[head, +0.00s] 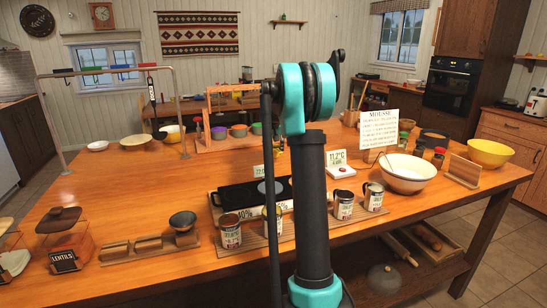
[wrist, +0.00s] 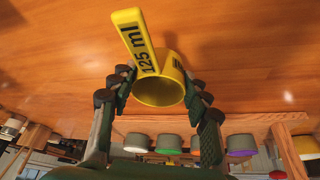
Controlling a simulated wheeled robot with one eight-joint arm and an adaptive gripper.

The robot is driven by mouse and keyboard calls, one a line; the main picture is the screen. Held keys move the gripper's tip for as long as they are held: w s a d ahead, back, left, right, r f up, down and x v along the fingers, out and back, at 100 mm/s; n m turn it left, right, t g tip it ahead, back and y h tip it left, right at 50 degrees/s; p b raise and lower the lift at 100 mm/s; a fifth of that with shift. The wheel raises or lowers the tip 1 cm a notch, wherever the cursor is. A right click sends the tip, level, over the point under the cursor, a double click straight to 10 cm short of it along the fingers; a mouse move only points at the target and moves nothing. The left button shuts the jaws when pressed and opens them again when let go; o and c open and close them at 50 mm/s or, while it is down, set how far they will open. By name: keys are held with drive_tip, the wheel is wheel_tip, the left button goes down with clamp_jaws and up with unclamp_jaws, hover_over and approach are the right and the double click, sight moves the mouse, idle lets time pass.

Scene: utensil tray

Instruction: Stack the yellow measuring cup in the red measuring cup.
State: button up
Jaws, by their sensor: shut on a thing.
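The yellow measuring cup (wrist: 160,92), marked "125 ml" on its handle, is between the two fingers of my gripper (wrist: 158,84) in the wrist view. The fingers are shut on the cup from both sides, and its handle points toward the top of the picture. The cup's open mouth faces the lower part of the picture. In the head view my arm stands in front of the middle of the table, and the gripper and yellow cup cannot be made out there. I cannot clearly make out the red measuring cup in either view.
A wooden table (head: 120,200) carries a black hob (head: 237,195), several labelled cans (head: 344,204), a white bowl (head: 407,180) and a recipe card (head: 379,128). A metal rail (head: 105,71) with hanging items stands at the left. Several small pots (wrist: 170,143) show in the wrist view.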

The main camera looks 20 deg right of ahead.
sight(274, 156)
drive_tip(key=shift+d+f, duration=0.1)
drive_tip(key=shift+f, duration=1.7)
drive_tip(key=shift+f, duration=0.15)
drive_tip(key=o, duration=1)
drive_tip(key=shift+c, duration=0.2)
